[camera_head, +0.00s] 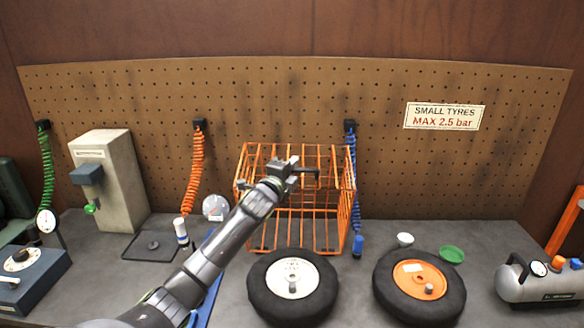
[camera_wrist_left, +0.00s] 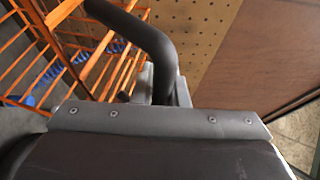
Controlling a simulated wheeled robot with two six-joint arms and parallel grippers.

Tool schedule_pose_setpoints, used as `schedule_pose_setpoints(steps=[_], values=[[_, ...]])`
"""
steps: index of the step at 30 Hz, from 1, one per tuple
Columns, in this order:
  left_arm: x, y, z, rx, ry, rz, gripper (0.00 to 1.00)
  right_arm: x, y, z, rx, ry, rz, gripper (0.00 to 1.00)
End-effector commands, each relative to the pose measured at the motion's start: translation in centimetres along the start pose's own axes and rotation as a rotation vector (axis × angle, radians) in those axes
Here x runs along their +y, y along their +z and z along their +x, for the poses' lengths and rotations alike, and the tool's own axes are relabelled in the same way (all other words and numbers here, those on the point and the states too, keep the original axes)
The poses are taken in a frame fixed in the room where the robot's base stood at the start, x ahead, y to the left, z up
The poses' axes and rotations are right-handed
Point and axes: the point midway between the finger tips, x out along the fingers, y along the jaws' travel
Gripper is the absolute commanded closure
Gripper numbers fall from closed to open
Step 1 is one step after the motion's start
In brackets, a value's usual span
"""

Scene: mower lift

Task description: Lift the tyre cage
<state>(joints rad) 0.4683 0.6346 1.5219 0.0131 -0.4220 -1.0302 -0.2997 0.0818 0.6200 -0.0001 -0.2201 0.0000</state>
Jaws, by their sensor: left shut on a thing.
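The tyre cage (camera_head: 341,225) is an orange wire cage at the middle back of the bench, close to the pegboard. Its bars also show at the upper left of the left wrist view (camera_wrist_left: 62,12). My left gripper (camera_head: 292,168) is at the upper part of the cage, shut on its dark handle (camera_head: 309,172). A dark bent bar, seemingly this handle, shows in the left wrist view (camera_wrist_left: 150,38). My left arm hides part of the cage's left side. I cannot tell whether the cage's base touches the bench. My right gripper is not in view.
A white-hubbed tyre (camera_head: 258,298) and an orange-hubbed tyre (camera_head: 455,300) lie in front of the cage. A white cup (camera_head: 405,239) and green dish (camera_head: 452,254) are to its right. Coiled orange (camera_head: 195,165) and blue (camera_head: 354,185) hoses hang beside it.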

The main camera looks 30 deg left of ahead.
Motion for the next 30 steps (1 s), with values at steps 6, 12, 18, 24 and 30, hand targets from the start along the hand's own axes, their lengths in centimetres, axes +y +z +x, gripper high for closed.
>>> schedule_pose_setpoints(steps=[6,12,18,24,30], values=[[0.1,0.0,0.0,0.000,0.001,0.000,1.00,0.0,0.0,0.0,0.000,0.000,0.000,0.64],[0.9,-0.6,-1.3,0.000,-0.028,0.014,1.00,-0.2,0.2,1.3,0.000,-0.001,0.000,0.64],[1.6,-1.7,-4.0,-0.001,-0.093,0.040,1.00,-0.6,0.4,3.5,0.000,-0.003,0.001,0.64],[1.6,-2.2,-5.3,-0.003,-0.126,0.053,1.00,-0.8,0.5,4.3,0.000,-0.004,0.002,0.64],[1.4,-2.2,-5.4,-0.003,-0.130,0.054,1.00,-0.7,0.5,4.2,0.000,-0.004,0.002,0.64]])
